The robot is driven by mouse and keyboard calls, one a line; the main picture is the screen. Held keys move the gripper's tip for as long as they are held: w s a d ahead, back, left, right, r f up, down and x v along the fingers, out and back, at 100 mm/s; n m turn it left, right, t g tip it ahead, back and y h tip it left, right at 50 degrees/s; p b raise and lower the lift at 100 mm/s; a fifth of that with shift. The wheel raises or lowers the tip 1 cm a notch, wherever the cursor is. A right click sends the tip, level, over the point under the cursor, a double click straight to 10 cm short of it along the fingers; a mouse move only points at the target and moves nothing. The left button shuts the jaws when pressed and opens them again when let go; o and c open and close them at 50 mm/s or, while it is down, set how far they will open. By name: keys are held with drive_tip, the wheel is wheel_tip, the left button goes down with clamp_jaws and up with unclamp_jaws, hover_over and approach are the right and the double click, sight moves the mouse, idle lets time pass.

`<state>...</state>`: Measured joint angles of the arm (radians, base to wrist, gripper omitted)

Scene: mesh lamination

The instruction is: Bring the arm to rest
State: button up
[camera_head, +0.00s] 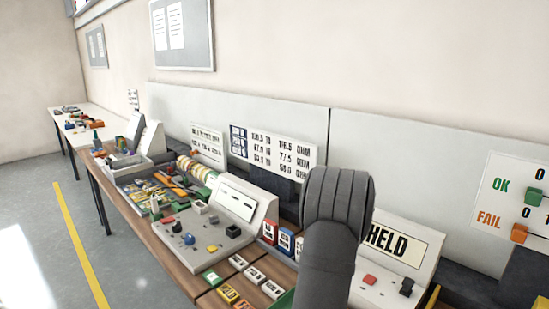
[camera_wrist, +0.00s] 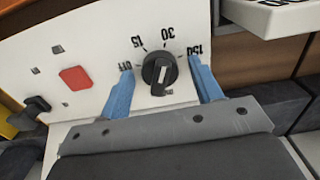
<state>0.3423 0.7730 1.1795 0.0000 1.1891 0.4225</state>
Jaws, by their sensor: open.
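In the wrist view my gripper (camera_wrist: 160,92) shows two blue fingers set wide apart. They are open, with a black rotary knob (camera_wrist: 160,70) between them in the picture. The knob sits on a white panel (camera_wrist: 95,25) with printed numbers around it, 15, 30 and 150 among them. I cannot tell whether the fingers touch the panel. In the head view my dark arm (camera_head: 330,240) rises at the lower middle and hides the gripper and part of the panel marked HELD (camera_head: 398,242).
A red button (camera_wrist: 75,78) and a black switch (camera_wrist: 37,105) are on the panel beside the knob. A grey console (camera_head: 190,240), small labelled blocks (camera_head: 228,293) and a tool tray (camera_head: 160,188) crowd the wooden bench. A grey partition (camera_head: 400,135) stands behind.

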drive_tip(key=n, duration=0.3)
drive_tip(key=shift+r, duration=2.65)
